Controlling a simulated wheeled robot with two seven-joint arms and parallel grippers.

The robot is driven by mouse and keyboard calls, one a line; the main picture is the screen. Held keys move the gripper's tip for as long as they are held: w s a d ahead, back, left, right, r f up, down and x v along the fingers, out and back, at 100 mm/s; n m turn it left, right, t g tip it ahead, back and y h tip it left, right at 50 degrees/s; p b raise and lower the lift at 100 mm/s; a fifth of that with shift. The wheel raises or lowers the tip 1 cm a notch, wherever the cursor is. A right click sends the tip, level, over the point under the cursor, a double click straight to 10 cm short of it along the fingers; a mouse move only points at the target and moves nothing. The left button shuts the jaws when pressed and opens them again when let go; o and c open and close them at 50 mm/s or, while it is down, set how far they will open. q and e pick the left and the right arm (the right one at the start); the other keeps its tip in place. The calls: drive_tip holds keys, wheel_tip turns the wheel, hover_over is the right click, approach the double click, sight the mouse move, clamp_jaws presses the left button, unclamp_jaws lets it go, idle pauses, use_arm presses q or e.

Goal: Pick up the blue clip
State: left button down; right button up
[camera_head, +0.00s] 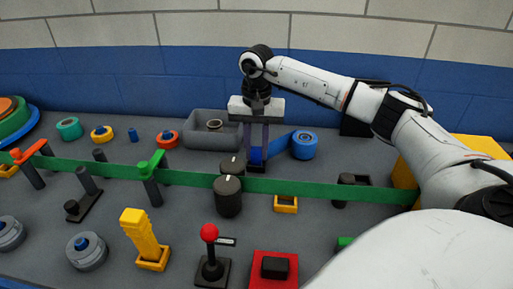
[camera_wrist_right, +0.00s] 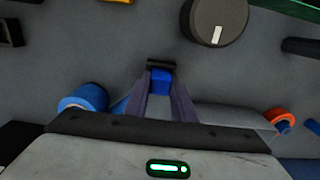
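The blue clip (camera_head: 256,155) shows as a small blue piece low between the fingers of my right gripper (camera_head: 256,157), by a dark holder. In the right wrist view the blue clip (camera_wrist_right: 161,83) fills the narrow gap between the fingertips of the right gripper (camera_wrist_right: 161,88), with the dark holder (camera_wrist_right: 163,64) just past it. The fingers look shut on the clip, pointing straight down. The fingers hide the clip's sides. My left gripper is not in view.
A green band (camera_head: 320,188) stretches across the panel in front of the gripper. Black knobs (camera_head: 228,196) stand close at the front left. A grey bin (camera_head: 185,133) is behind left, and a blue roll (camera_head: 303,146) with a blue strip is at the right.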

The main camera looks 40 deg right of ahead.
sight(256, 148)
clamp_jaws()
drive_tip(key=shift+r, duration=0.1)
wheel_tip(256, 148, up, 10)
drive_tip(key=shift+f, duration=0.1)
idle(0.4)
drive_tip(key=shift+r+p, duration=0.5)
drive_tip(key=shift+p, duration=0.2)
